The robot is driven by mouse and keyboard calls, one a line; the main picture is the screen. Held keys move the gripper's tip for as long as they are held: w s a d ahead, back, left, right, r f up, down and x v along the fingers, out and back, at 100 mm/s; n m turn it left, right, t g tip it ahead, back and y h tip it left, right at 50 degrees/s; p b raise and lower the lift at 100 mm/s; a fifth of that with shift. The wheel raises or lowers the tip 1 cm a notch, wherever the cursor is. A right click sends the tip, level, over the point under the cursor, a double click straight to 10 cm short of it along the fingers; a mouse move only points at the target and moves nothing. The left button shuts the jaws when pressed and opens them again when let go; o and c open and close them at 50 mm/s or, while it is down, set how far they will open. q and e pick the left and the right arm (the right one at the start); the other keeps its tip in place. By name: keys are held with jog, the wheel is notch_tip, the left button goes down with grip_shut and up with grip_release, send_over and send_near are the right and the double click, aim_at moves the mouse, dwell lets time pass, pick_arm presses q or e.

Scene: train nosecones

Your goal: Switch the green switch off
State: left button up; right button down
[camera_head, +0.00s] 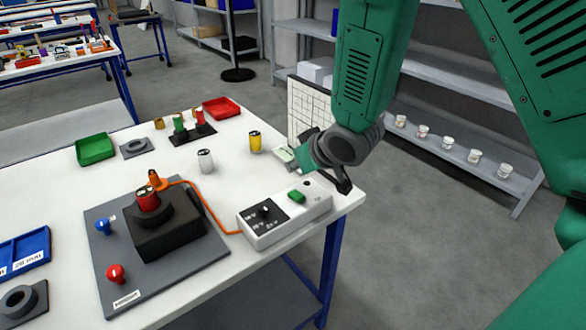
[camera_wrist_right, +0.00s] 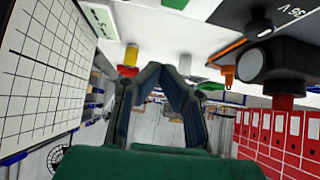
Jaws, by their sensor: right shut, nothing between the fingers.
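The green switch (camera_head: 296,196) sits on top of a white control box (camera_head: 270,231) near the right edge of the white table. Its on or off position is too small to tell. My right gripper (camera_head: 343,187) is just beyond and to the right of the switch, above the far end of the box, and appears apart from the switch. In the right wrist view its fingers (camera_wrist_right: 166,72) meet at the tips with nothing between them. The switch is not clearly seen in that view. My left gripper is not in view.
An orange cable joins the box to a black fixture (camera_head: 168,234) on a grey plate. A gridded board (camera_head: 305,110) stands behind my gripper. A yellow cylinder (camera_head: 255,142), a grey cylinder (camera_head: 205,161), a green tray (camera_head: 95,149) and a red tray (camera_head: 221,108) stand farther back.

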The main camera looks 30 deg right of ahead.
jog(key=v, duration=0.7)
jog(key=shift+r, duration=0.7)
jog(key=s+a+f+g+b, duration=0.15)
jog(key=s+f, duration=0.25)
jog(key=f, duration=0.6)
jog(key=s+a+f+g+b, duration=0.1)
jog(key=s+f+g, duration=0.25)
jog(key=f, duration=0.65)
jog(key=s+a+f+g+b, duration=0.1)
jog(key=s+f+g+b, duration=0.1)
jog(key=s+f, duration=1.3)
jog(key=s+g, duration=0.1)
jog(key=s, duration=0.2)
jog(key=shift+s+a+f+g+h, duration=0.2)
jog(key=shift+f+g+h, duration=0.1)
jog(key=shift+h, duration=0.1)
jog(key=shift+w, duration=0.15)
